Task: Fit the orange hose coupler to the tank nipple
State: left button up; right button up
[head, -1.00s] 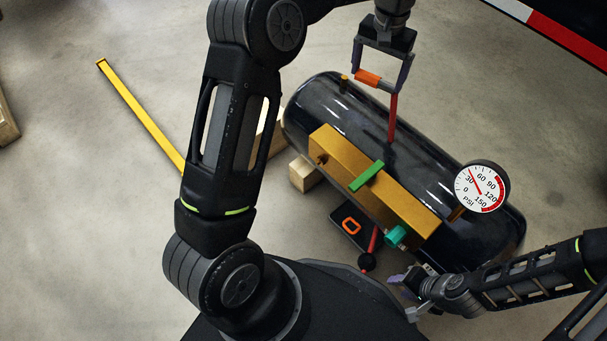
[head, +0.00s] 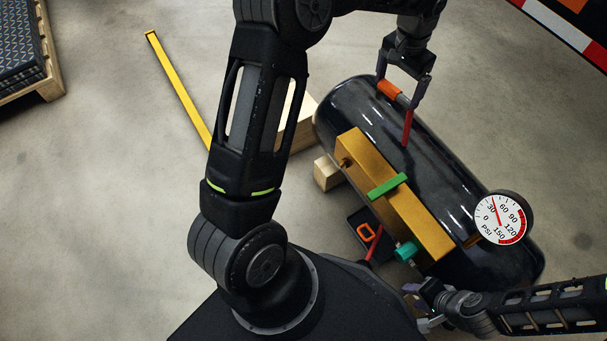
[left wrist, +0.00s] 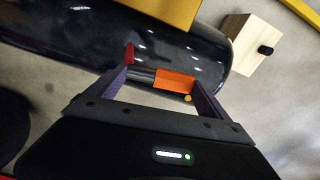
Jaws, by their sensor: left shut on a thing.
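The black tank (head: 440,170) lies diagonally at the right of the head view. My left gripper (head: 399,92) is shut on the orange coupler (head: 389,89), holding it sideways by its ends above the tank's upper end. A grey section joins the coupler, and the red hose (head: 407,126) hangs from it. In the left wrist view the coupler (left wrist: 175,79) spans the fingers, and a small yellow tip (left wrist: 188,98), perhaps the nipple, shows at its lower edge; whether they touch is unclear. My right gripper (head: 418,303) is low, near the tank's front; its jaw opening is unclear.
A brass block (head: 400,205) with a green bar (head: 388,186) and a teal fitting (head: 405,250) runs along the tank. A round gauge (head: 500,219) stands at the right. Wood blocks (head: 327,172) and a yellow bar (head: 178,90) lie on the floor.

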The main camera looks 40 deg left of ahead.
pick_arm(q)
jog(key=s+a+f+m+t+h+p, duration=0.1)
jog(key=s+a+f+m, duration=0.2)
jog(key=s+a+f, duration=0.3)
jog(key=s+a+f+m+p, duration=0.15)
jog(key=s+a+f, duration=0.25)
jog(key=s, duration=0.4)
jog(key=s+d+f+m+g+h, duration=0.3)
jog(key=s+f+m, duration=0.4)
jog(key=s+m, duration=0.5)
jog(key=m, duration=0.3)
jog(key=shift+s+d+f+p, duration=0.15)
jog(key=shift+s+p, duration=0.1)
jog(key=shift+p, duration=0.15)
jog(key=shift+w, duration=0.15)
jog(key=w, duration=0.1)
jog(key=w+d+b, duration=0.1)
jog(key=w, duration=0.3)
jog(key=shift+w+d, duration=0.2)
jog(key=shift+d, duration=0.15)
jog(key=shift+w, duration=0.4)
dwell(0.5)
